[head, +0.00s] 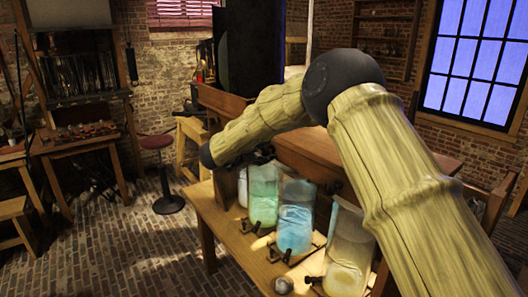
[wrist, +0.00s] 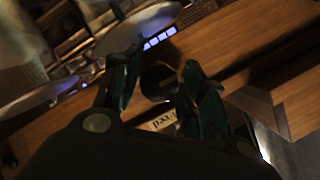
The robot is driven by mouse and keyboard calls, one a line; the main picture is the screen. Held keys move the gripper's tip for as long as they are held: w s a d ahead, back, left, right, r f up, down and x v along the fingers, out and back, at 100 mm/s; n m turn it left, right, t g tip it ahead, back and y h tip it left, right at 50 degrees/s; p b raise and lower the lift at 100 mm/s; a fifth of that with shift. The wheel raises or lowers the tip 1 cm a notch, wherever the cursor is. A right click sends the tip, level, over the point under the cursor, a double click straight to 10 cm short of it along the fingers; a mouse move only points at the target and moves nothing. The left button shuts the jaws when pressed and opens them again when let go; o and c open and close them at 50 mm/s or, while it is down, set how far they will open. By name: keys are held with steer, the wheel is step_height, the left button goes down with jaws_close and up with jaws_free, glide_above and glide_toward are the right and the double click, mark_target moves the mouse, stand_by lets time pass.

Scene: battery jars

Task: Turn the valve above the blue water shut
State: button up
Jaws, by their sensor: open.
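A glass jar of blue water (head: 295,230) stands on the wooden bench in the head view, between a green jar (head: 263,197) and a pale yellowish jar (head: 348,255). A small dark tap (head: 279,255) shows low at the front of the blue jar. I cannot make out a valve above the blue water. My gripper (wrist: 160,68) is open in the wrist view, its dark green fingers apart. A dark round thing (wrist: 158,84) shows between them; I cannot tell what it is or whether they touch it. The gripper is hidden in the head view.
My arm crosses above the jars in the head view. The bench (head: 225,235) has bare room at its left front. A small round metal object (head: 284,285) lies at its front edge. A stool (head: 162,170) stands on the open brick floor. The wrist view shows wooden surfaces (wrist: 245,40) nearby.

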steer(key=c, duration=0.8)
steer(key=shift+o, duration=0.2)
